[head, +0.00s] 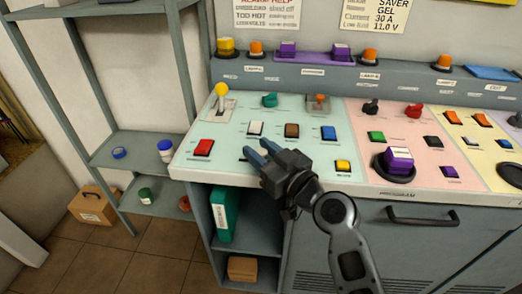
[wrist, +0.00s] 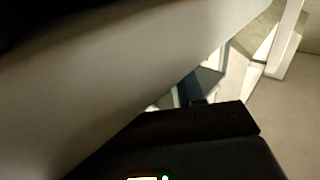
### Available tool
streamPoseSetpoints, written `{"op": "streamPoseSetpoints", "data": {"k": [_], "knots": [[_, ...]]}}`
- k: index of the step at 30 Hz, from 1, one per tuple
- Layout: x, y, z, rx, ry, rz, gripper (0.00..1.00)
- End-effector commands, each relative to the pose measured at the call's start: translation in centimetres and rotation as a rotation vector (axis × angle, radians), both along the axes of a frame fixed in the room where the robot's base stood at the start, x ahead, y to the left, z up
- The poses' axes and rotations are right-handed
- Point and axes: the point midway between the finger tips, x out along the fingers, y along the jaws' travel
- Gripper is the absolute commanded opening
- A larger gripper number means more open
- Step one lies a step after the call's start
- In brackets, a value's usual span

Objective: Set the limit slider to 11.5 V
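I cannot make out the limit slider for certain; no label or voltage scale is readable on the panel. A small dark part (head: 244,160) shows just left of my fingertips near the front edge of the pale green panel section (head: 225,155), mostly hidden by the gripper. In the wrist view a dark blue finger (wrist: 193,88) shows beyond the black gripper body, and a large pale blurred surface hides most of the scene.
A red button (head: 204,147), a yellow-knobbed lever (head: 221,92), a white button (head: 255,128), a brown button (head: 292,131), a blue button (head: 328,133) and a yellow button (head: 343,166) surround the gripper. A purple knob (head: 398,161) stands right. Grey shelving (head: 140,150) is left.

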Motion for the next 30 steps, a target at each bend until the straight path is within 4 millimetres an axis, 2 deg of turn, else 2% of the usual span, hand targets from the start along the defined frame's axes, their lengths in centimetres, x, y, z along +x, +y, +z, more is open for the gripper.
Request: {"op": "streamPoseSetpoints", "data": {"k": [1,12,21,30], "knots": [[0.0,0.0,0.0,0.0,0.0,0.0,0.33],[0.0,0.0,0.0,0.0,0.0,0.0,0.0],[0.0,-0.3,-0.2,0.0,0.0,-0.001,0.0],[-0.1,-4.6,-0.5,0.001,-0.003,-0.004,0.0]]}}
